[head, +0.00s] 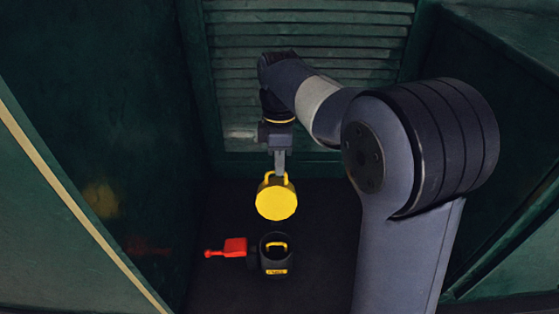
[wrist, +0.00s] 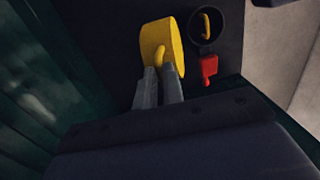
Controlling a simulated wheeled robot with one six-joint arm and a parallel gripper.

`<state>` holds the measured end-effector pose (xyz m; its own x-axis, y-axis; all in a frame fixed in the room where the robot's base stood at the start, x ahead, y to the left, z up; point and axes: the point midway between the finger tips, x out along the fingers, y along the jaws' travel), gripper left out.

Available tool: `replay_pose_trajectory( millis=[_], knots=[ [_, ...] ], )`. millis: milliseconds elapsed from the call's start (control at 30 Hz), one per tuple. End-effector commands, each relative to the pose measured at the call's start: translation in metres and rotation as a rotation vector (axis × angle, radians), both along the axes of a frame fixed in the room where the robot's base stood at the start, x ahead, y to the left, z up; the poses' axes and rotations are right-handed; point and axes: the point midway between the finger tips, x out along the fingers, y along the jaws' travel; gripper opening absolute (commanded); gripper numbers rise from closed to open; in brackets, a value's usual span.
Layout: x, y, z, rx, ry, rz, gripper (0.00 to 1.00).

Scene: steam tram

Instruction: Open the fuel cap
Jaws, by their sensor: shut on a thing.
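The yellow round fuel cap (head: 276,202) hangs in my gripper (head: 280,172), which is shut on the cap's handle. In the wrist view the cap (wrist: 163,42) shows from the side, with the fingers (wrist: 160,72) closed at its handle. The cap is apart from the black round filler (head: 277,249) and stands above and behind it in the head view. The filler's open ring has a yellow handle-like part inside and a yellow label on its front. It also shows in the wrist view (wrist: 207,28).
A red lever or valve handle (head: 233,248) sticks out left of the filler. Dark green walls (head: 90,110) close in on the left and right, and a slatted panel (head: 310,40) stands behind. The dark floor around the filler is clear.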

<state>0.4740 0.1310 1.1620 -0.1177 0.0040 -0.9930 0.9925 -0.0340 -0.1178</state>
Motion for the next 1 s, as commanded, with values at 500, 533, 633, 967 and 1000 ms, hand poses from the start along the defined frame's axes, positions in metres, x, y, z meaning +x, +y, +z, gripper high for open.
replay_pose_trajectory(
  millis=[500,533,633,967,1000],
  knots=[
    [-0.018,0.001,0.002,-0.004,-0.114,0.002,0.00],
    [-0.021,0.001,0.003,-0.004,-0.129,0.002,0.00],
    [-0.028,0.002,0.004,-0.006,-0.175,0.002,0.00],
    [-0.038,0.002,0.009,-0.007,-0.237,0.001,0.00],
    [-0.038,0.002,0.009,-0.007,-0.237,0.000,0.00]
  ],
)
